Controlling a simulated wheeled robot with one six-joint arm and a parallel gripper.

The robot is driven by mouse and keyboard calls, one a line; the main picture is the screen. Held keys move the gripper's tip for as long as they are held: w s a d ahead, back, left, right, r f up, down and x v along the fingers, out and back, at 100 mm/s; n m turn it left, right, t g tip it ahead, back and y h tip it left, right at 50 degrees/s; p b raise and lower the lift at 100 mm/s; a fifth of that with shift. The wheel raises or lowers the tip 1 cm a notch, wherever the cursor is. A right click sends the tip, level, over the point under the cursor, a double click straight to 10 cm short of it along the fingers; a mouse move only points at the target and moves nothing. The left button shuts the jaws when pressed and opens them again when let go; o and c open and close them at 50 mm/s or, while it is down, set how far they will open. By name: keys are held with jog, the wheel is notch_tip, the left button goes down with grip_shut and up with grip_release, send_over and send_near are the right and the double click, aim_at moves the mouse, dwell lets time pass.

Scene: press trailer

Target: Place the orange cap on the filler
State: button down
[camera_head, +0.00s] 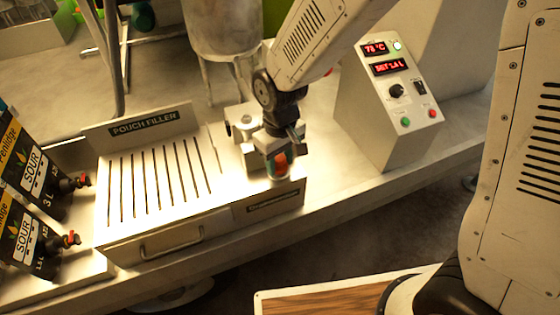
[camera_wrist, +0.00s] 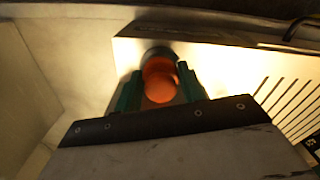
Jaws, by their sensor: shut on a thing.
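The orange cap (camera_wrist: 160,84) is between the green fingers of my gripper (camera_wrist: 158,88) in the wrist view, and the gripper is shut on it. In the head view the cap (camera_head: 281,161) shows as a small orange patch between the fingertips of my gripper (camera_head: 276,165). The gripper points down over the right end of the pouch filler (camera_head: 146,124), near its front edge. A dark round opening or rim (camera_wrist: 160,54) shows just beyond the cap in the wrist view. I cannot tell whether the cap touches it.
A control box (camera_head: 390,108) with red displays stands to the right on the counter. Black SOUR pouches (camera_head: 28,170) with red-tapped spouts stand at the left. The slotted tray has a drawer handle (camera_head: 172,243) in front. A wooden-topped surface (camera_head: 330,300) is at the bottom.

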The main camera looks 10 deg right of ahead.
aim_at(280, 158)
jog(key=shift+f, duration=0.25)
jog(key=c, duration=0.8)
grip_release()
jog(key=shift+f, duration=0.15)
jog(key=shift+c, duration=0.2)
notch_tip(280, 158, up, 12)
jog(key=s+d+r+m, duration=0.2)
jog(key=s+d+r, duration=0.15)
jog(key=d, duration=0.25)
jog(key=s+d+r+m, duration=0.1)
jog(key=s+d+r, duration=0.25)
jog(key=d, duration=0.25)
jog(key=s+d+r+m+t, duration=0.1)
jog(key=s+d+r+m, duration=0.1)
jog(key=s+d, duration=0.6)
jog(key=shift+s+d+r+m, duration=0.3)
jog(key=shift+s+m, duration=0.5)
jog(key=shift+s, duration=1.4)
